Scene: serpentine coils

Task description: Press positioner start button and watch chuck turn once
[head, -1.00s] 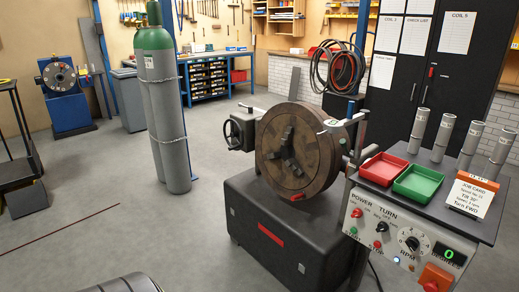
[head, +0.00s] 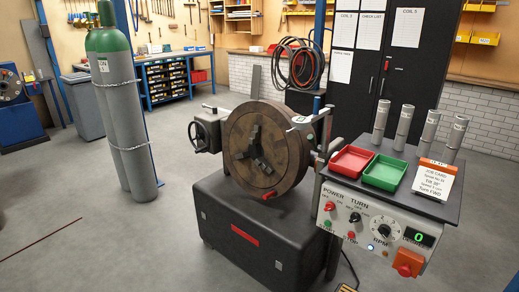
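The positioner's round brown chuck (head: 285,150) stands upright, facing me, on a black base (head: 235,225) with a red plate. Its jaws (head: 256,148) are at the middle, and a small red mark (head: 270,195) is at its lower rim. The white control panel (head: 340,192) stands to its right. It has a green button (head: 327,224), a red button (head: 351,235), POWER (head: 329,206) and TURN (head: 354,217) switches, an RPM dial (head: 385,229) and a green display (head: 419,238) reading 0. The small button labels are hard to read. Neither gripper is in view.
A red tray (head: 352,160), a green tray (head: 385,172), several grey cylinders and a job card (head: 433,182) sit on the panel's top. Tall gas cylinders (head: 120,130) stand at left.

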